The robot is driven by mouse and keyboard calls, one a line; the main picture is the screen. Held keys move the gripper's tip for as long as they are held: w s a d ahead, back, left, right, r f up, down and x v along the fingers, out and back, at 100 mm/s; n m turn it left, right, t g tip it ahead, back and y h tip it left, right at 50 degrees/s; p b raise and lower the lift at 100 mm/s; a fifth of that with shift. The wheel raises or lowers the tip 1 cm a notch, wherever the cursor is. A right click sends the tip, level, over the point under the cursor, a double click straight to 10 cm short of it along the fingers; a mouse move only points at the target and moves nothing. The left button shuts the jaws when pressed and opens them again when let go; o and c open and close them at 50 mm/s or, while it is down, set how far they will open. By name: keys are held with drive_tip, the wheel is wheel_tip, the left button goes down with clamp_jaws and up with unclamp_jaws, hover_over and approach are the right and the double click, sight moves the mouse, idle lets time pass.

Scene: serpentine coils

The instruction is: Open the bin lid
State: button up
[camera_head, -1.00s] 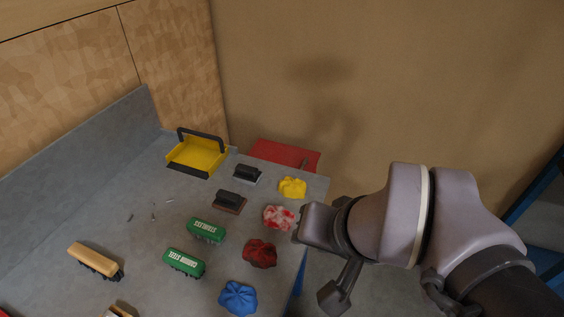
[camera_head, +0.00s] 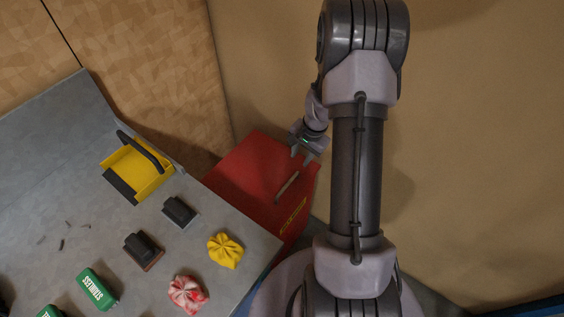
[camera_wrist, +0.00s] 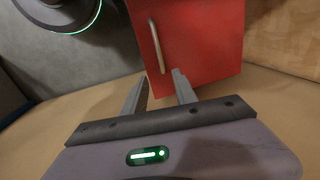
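The red bin (camera_head: 243,172) stands on the floor beyond the far end of the grey bench, with its red lid down. A thin metal bar handle (camera_head: 287,186) is on the lid, and a yellow label (camera_head: 294,216) is near its lower edge. My gripper (camera_head: 302,156) is above the bin, close to the handle but apart from it. In the wrist view, the two fingers of my gripper (camera_wrist: 160,87) are spread with nothing between them. The handle (camera_wrist: 156,46) shows just beyond them on the red surface (camera_wrist: 205,40).
The grey bench (camera_head: 215,245) fills the left side. On it are a yellow dustpan-like tray (camera_head: 138,170), dark brushes or blocks (camera_head: 180,210), a yellow cloth (camera_head: 225,250), a red-and-white cloth (camera_head: 187,293) and a green block (camera_head: 96,289). Walls rise behind the bin.

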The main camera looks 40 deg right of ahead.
sight(290, 181)
drive_tip(key=w+f+b, duration=0.1)
drive_tip(key=f+b, duration=0.1)
drive_tip(key=f, duration=0.3)
drive_tip(key=a+f+b, duration=0.1)
drive_tip(key=f+b, duration=0.1)
drive_tip(key=f, duration=0.3)
drive_tip(key=w+f+b, duration=0.1)
drive_tip(key=f, duration=0.4)
drive_tip(key=shift+w+a+f+b, duration=0.25)
drive_tip(key=shift+w+f+b, duration=0.05)
drive_tip(key=shift+b, duration=0.1)
drive_tip(key=shift+c, duration=0.4)
clamp_jaws()
